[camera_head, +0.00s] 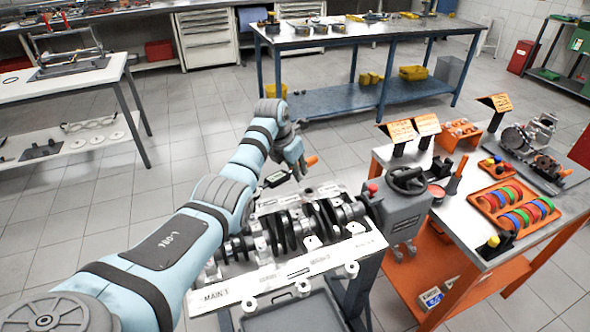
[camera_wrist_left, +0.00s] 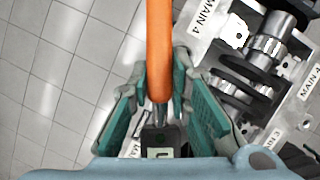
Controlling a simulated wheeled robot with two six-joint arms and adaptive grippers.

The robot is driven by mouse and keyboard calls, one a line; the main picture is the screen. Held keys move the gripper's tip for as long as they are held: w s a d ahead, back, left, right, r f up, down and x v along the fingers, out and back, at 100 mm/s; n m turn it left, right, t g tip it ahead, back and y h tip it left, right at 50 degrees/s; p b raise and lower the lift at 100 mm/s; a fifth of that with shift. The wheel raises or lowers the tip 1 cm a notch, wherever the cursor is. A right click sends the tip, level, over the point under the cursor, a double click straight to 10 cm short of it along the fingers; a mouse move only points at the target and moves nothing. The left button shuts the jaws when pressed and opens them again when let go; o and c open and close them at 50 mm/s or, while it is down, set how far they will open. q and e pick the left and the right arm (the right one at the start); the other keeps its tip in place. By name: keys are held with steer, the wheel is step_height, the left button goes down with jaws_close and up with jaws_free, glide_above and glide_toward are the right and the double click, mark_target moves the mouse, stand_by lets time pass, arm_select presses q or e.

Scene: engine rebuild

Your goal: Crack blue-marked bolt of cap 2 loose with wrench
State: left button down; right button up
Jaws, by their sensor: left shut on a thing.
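The wrench has an orange handle (camera_wrist_left: 160,40) and a dark body with a small display (camera_wrist_left: 160,150). In the head view its handle end (camera_head: 312,160) and its display (camera_head: 277,178) show on either side of my left gripper (camera_head: 298,164). My left gripper (camera_wrist_left: 160,82) is shut around the handle, above the far side of the engine block (camera_head: 335,258). The crankshaft (camera_head: 300,225) lies in the block among the main caps. MAIN 1 and MAIN 4 (camera_wrist_left: 204,14) labels are readable. I cannot make out cap 2's blue-marked bolt or the wrench's working end. My right gripper is out of view.
A grey stand head (camera_head: 408,210) adjoins the block's right end. An orange-framed bench (camera_head: 470,235) at right holds a tray of coloured rings (camera_head: 513,203) and engine parts. A blue-framed table (camera_head: 345,38) stands behind. Open tiled floor lies beyond the block.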

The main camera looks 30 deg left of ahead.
arm_select(q)
steer(key=shift+f+b, duration=0.85)
steer(key=shift+f, duration=0.5)
stand_by(1.5)
steer(key=shift+w+a+b, duration=0.15)
steer(key=shift+a+b, duration=0.6)
steer(key=shift+a, duration=0.15)
stand_by(1.8)
steer(key=shift+r, duration=0.1)
steer(key=shift+a+n+y+p, duration=0.4)
steer(key=shift+a+p, duration=0.45)
steer(key=shift+p, duration=1.3)
steer(key=shift+a+f+b, duration=0.15)
steer(key=shift+f+b, duration=0.05)
steer(key=shift+b, duration=0.15)
